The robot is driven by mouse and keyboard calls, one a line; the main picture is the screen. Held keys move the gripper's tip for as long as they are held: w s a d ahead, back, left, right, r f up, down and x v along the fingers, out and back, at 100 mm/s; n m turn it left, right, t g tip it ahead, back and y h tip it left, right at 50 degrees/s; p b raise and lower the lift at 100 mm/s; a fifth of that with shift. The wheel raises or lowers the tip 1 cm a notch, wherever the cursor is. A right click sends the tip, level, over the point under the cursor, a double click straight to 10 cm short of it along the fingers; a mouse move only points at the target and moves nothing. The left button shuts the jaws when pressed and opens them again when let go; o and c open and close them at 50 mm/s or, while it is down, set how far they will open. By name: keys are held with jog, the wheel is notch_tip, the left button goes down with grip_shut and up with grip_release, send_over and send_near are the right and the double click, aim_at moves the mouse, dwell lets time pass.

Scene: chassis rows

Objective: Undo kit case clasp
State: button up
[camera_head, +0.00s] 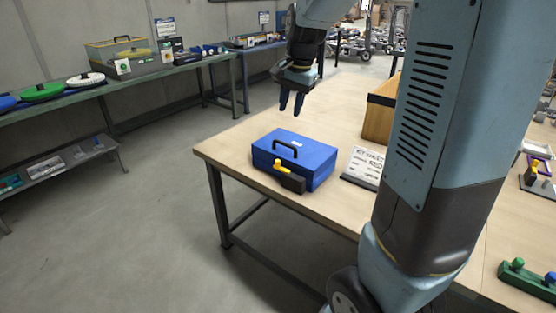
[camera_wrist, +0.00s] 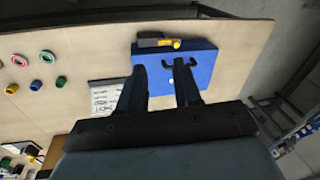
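The blue kit case (camera_head: 312,157) sits closed near the corner of the wooden table, with a black carry handle (camera_head: 285,148) on its lid. Its clasp (camera_head: 288,176) is on the front side, a dark block with a yellow lever (camera_head: 284,165). In the wrist view the case (camera_wrist: 203,68) lies beyond the fingers, with the yellow clasp lever (camera_wrist: 176,44) at its far edge. My gripper (camera_head: 291,106) hangs above and behind the case, pointing down, apart from it. In the wrist view its two fingers (camera_wrist: 160,75) are spread with nothing between them.
A printed card on a stand (camera_head: 364,165) stands just right of the case. A wooden box (camera_head: 380,112) is farther back on the table (camera_head: 250,133). Colored rings (camera_wrist: 47,57) and small pieces lie on the table in the wrist view. The tabletop behind the case is clear.

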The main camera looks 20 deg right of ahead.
aim_at(277, 160)
jog(key=w+f+m+g+h, duration=0.15)
jog(key=w+f+m, duration=0.35)
jog(key=w+f, duration=0.85)
jog(key=shift+g+y, duration=0.25)
notch_tip(277, 160, down, 14)
jog(key=shift+d+r, duration=0.1)
jog(key=shift+r, duration=0.15)
jog(key=shift+c, duration=0.2)
